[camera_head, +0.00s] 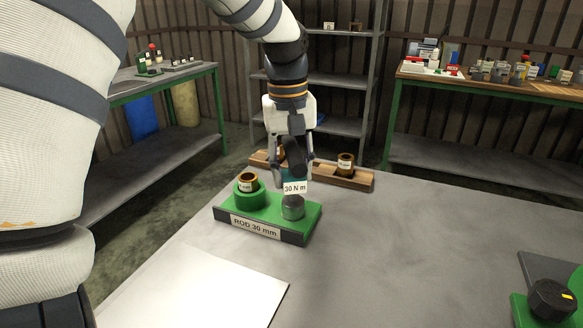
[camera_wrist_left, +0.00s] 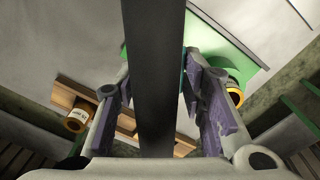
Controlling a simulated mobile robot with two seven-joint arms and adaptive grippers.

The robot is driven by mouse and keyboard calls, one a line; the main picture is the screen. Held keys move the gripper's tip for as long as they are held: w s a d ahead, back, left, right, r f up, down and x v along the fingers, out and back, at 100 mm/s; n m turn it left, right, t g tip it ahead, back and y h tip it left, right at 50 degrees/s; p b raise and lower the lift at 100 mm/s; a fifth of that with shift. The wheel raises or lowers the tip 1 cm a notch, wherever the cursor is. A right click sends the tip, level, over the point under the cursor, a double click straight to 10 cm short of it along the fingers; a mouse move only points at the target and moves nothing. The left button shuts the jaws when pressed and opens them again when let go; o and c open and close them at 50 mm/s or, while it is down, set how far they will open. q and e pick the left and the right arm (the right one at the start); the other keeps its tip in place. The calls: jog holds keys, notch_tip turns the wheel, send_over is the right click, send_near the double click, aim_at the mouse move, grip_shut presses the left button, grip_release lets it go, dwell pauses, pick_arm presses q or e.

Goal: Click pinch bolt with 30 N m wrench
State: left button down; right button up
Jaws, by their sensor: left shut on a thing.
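The wrench carries a white "30 N m" tag (camera_head: 295,187) and hangs below my left gripper (camera_head: 291,172). The gripper is shut on it. In the left wrist view a long dark bar (camera_wrist_left: 154,60), apparently the wrench, runs between the fingers. A green fixture (camera_head: 308,218) labelled "ROD 30 mm" stands on the table below, with a grey cylindrical part (camera_head: 292,208) on its right side. The wrench's lower end is just above or at this part; contact cannot be told. The pinch bolt is not distinguishable. My right gripper is out of view.
A bronze bush (camera_head: 248,179) sits in a green ring on the fixture. Behind, a wooden rack (camera_head: 358,180) holds another bush (camera_head: 345,161). A white sheet (camera_head: 200,285) lies front left; a dark knob (camera_head: 551,298) stands front right. The table's middle right is clear.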

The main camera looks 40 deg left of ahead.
aim_at(293, 145)
pick_arm(q)
jog(key=shift+r+m, duration=0.1)
jog(key=shift+m, duration=1)
jog(key=shift+n, duration=0.3)
jog(key=shift+r, duration=2.5)
